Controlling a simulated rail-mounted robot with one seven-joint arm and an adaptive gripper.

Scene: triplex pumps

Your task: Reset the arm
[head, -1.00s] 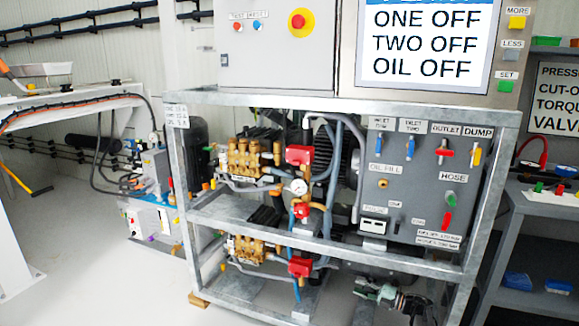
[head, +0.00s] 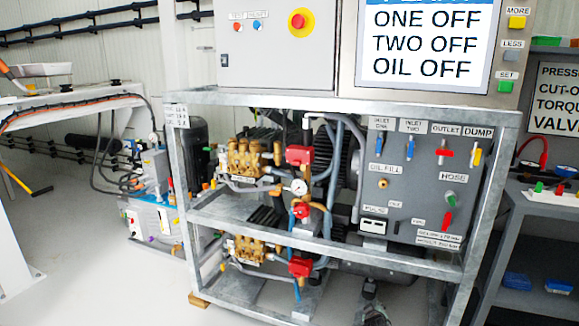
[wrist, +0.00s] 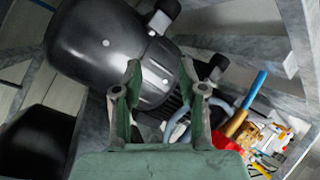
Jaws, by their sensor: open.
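My gripper (wrist: 161,72) shows in the wrist view with its two green-grey fingers apart and nothing held between them. Beyond the fingers is a large black rounded motor-like body (wrist: 105,45) within the grey metal frame. I cannot tell whether the fingertips touch it. In the head view only a small dark part of my arm shows at the bottom edge, in front of the pump frame (head: 330,262); the fingers cannot be made out there.
The frame holds brass pumps (head: 243,157), red fittings and a grey valve panel (head: 400,200). Grey frame bars (wrist: 235,42) and a blue pipe (wrist: 254,90) lie near my gripper. A shelf (head: 530,255) stands at right.

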